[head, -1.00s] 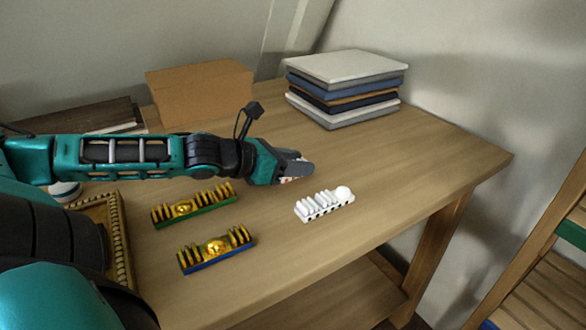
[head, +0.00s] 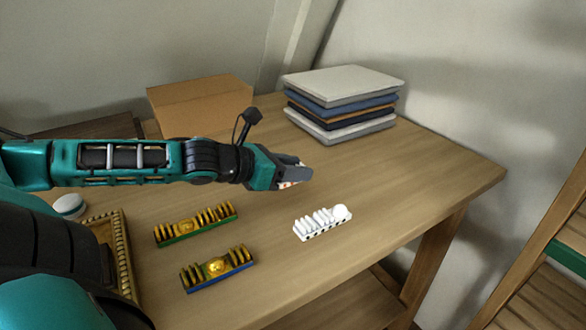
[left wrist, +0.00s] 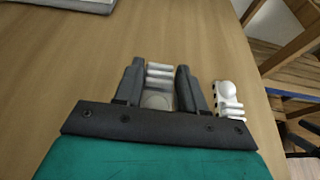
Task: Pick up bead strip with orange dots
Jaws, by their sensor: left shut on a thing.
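My left gripper (head: 296,174) is shut on a white bead strip (left wrist: 160,74), which shows as pale rounded beads between the two fingers in the left wrist view. In the head view only a sliver of this strip (head: 288,184), with orange-red marks, shows below the fingers; the rest is hidden. The gripper appears to hold it above the wooden table (head: 400,185). A second white bead strip (head: 322,223), with black dots, lies on the table in front of the gripper. It also shows right of the fingers in the left wrist view (left wrist: 228,98). My right gripper is not in view.
Two gold pronged strips, one with a green base (head: 196,226) and one with a blue base (head: 218,270), lie front left by an ornate gilt frame (head: 123,255). A cardboard box (head: 200,105) and a stack of books (head: 342,104) stand behind. The right tabletop is clear.

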